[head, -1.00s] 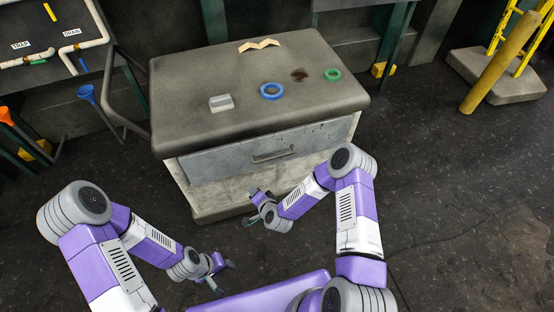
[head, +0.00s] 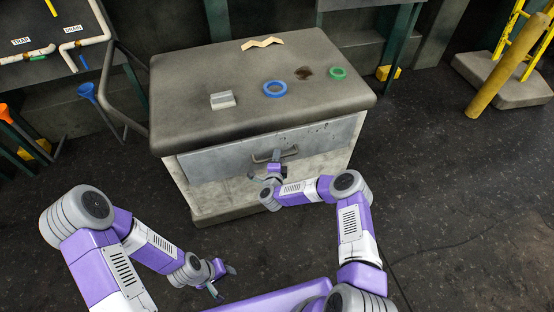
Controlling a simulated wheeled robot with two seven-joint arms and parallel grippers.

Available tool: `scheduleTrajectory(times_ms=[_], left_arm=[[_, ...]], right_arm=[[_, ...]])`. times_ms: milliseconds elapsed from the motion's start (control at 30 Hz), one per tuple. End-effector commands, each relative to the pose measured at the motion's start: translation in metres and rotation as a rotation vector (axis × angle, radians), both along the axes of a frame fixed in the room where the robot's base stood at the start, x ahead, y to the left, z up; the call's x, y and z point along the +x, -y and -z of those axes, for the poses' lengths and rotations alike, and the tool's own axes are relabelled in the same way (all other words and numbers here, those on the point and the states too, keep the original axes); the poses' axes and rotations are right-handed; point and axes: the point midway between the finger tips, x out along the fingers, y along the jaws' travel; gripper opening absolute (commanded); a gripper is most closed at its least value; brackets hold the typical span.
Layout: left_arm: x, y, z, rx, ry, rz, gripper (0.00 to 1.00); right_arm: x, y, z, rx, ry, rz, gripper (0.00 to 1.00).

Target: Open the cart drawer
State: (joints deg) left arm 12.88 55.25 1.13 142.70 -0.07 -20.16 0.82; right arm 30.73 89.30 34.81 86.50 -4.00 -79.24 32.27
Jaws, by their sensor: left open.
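The cart (head: 255,70) stands ahead with a grey top. Its drawer (head: 215,162) is a grey front panel under the top, and it looks closed. The drawer handle (head: 262,157) is a bar in the middle of the panel. My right gripper (head: 272,162) is at the handle, with a finger overlapping it; I cannot tell whether it grips the bar or how wide its jaws are. My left gripper (head: 223,280) is open and empty, low in front of the cart and well away from the drawer.
On the cart top lie a blue ring (head: 275,89), a green ring (head: 338,73), a grey block (head: 222,100) and a tan zigzag piece (head: 262,43). A yellow post (head: 500,80) stands at the right. The dark floor (head: 450,190) right of the cart is clear.

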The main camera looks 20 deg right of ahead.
Motion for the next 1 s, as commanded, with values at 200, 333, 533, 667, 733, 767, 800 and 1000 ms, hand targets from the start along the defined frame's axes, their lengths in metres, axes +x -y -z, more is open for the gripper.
scheduleTrajectory(times_ms=[200, 333, 533, 667, 733, 767, 800, 1000], left_arm=[[0.000, 0.000, 0.001, 0.000, 0.000, 0.000, 0.43], [0.000, 0.000, 0.001, 0.000, 0.000, 0.000, 0.43], [0.000, 0.000, 0.001, 0.000, 0.000, 0.000, 0.43], [0.000, 0.000, 0.001, 0.000, 0.000, 0.000, 0.43], [0.000, 0.000, 0.001, 0.000, 0.000, 0.000, 0.43], [0.000, 0.000, 0.000, 0.000, 0.000, 0.000, 0.43], [0.000, 0.000, 0.000, 0.000, 0.000, 0.000, 0.43], [0.000, 0.000, -0.005, 0.000, 0.000, 0.000, 0.43]], right_arm=[[0.003, 0.000, 0.000, 0.001, -0.001, -0.002, 0.25], [0.003, 0.000, 0.000, 0.001, -0.001, -0.002, 0.18], [0.002, 0.000, 0.000, 0.001, -0.001, -0.002, 0.00], [0.002, 0.000, 0.000, 0.001, -0.001, -0.002, 0.00], [0.002, 0.000, 0.000, 0.001, -0.001, -0.002, 0.00], [0.002, 0.000, 0.000, 0.001, -0.001, -0.002, 0.00], [0.002, -0.001, 0.000, 0.000, -0.001, -0.003, 0.00], [-0.007, -0.012, -0.001, 0.001, -0.003, -0.021, 0.00]])
